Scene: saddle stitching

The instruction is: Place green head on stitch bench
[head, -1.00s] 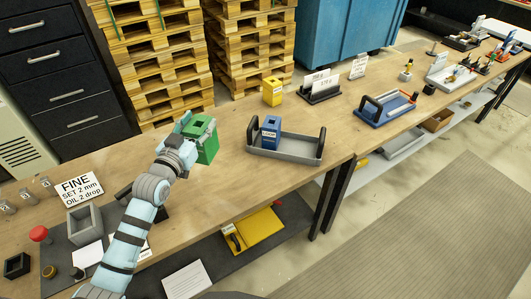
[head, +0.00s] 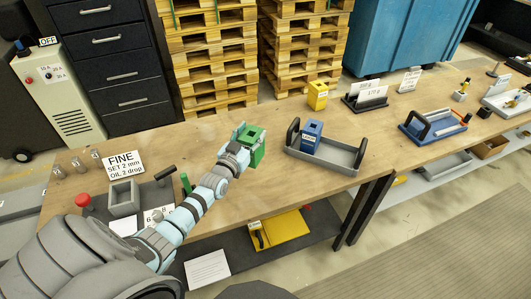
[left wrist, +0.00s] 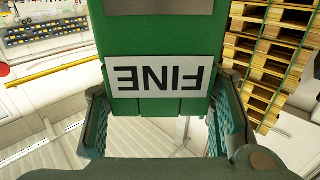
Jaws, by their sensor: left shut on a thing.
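The green head (head: 256,152) is a green block, held upright in my left gripper (head: 241,144). In the left wrist view the green head (left wrist: 155,40) fills the top middle and carries a white FINE label, upside down. Both fingers of the gripper (left wrist: 160,125) flank it. The head is over the wooden table's middle, right of the stitch bench; I cannot tell its exact height. The stitch bench (head: 97,213) is a dark plate at the left with a grey square socket (head: 124,198) and a red knob (head: 84,201). My right gripper is not in view.
A FINE sign (head: 123,163) stands behind the socket. A grey tray (head: 343,153) with a blue head (head: 311,136) lies right of my gripper. A yellow head (head: 317,95) stands behind it.

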